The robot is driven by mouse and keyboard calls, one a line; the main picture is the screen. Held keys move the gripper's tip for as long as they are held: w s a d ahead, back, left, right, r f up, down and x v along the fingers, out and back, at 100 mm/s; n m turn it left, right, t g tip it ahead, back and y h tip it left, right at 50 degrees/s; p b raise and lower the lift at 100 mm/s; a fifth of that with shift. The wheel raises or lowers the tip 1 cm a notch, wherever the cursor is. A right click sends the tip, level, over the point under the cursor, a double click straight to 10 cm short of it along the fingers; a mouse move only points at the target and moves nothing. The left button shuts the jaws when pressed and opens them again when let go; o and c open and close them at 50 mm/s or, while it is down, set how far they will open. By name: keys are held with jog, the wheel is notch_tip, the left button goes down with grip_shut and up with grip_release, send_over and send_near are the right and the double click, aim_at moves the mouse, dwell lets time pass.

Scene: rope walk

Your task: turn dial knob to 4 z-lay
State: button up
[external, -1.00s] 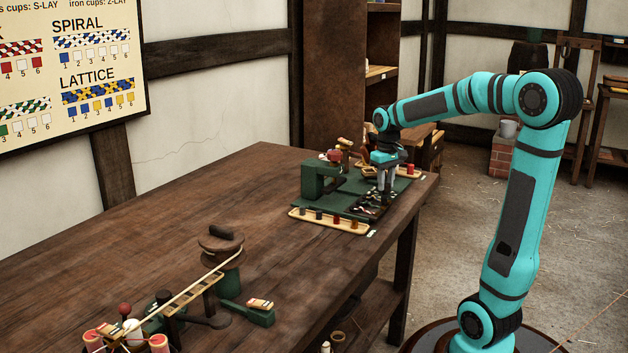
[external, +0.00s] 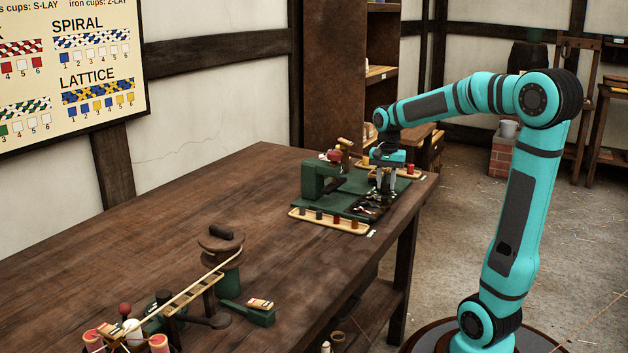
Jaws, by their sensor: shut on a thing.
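My gripper (external: 386,188) points straight down over the right part of the green machine (external: 320,181) at the far right end of the workbench. Its fingers are shut low on a small part there, at the place of the dial knob. The knob itself is hidden between the fingers and too small to make out. I cannot read the dial's marks or which number it points to.
A tray of several bobbins (external: 331,220) lies along the machine's near edge. A winding device (external: 221,248) with a stretched cord stands at the bench's near left. A chart (external: 70,65) hangs on the wall. The middle of the workbench (external: 190,195) is clear.

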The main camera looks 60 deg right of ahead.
aim_at(386, 184)
jog(key=m, duration=0.7)
dwell(0.6)
jog(key=o, duration=1)
jog(key=shift+c, duration=0.2)
jog(key=shift+r, duration=0.15)
notch_tip(386, 184, up, 17)
